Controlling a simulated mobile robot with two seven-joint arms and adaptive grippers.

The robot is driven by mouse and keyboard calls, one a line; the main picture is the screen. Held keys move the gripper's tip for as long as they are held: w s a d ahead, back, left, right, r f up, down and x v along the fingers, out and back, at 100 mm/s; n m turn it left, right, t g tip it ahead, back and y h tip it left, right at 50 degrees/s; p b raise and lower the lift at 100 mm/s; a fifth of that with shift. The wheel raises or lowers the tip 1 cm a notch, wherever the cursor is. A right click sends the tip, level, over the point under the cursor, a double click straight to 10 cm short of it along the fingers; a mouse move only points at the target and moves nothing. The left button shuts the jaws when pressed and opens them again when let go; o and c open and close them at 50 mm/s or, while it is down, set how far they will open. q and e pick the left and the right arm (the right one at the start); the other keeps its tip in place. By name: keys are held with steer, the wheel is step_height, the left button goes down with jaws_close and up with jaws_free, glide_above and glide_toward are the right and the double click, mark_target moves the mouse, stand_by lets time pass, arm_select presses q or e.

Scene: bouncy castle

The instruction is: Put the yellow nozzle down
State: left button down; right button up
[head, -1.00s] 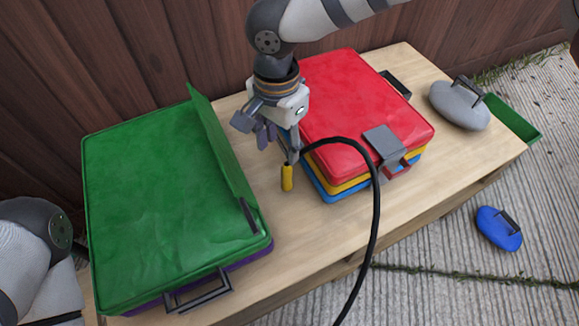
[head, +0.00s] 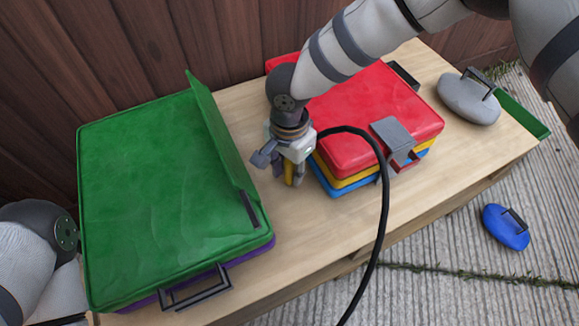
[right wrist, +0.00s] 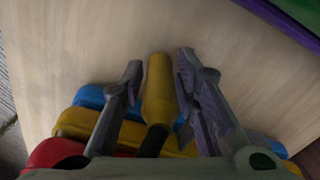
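My right gripper (head: 288,180) points down at the table, in the gap between the green case and the red, yellow and blue stack. The yellow nozzle (head: 289,172) is between its fingers, tip toward the wooden surface. In the right wrist view the fingers are spread on both sides of the nozzle (right wrist: 158,88), with a clear gap to the left finger and a narrower one to the right. The nozzle's black rear end (right wrist: 152,140) points toward the palm. Whether the nozzle touches the table cannot be told. My left gripper is out of view; only its arm shows.
The wooden table (head: 300,228) has bare room in front of the gripper. A green case (head: 160,190) lies left, the red case (head: 370,115) on its stack right. A black hose (head: 383,200) arches over the front edge. A grey weight (head: 467,100) sits far right.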

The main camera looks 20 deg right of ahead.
jaws_close()
steer(key=shift+r, duration=0.1)
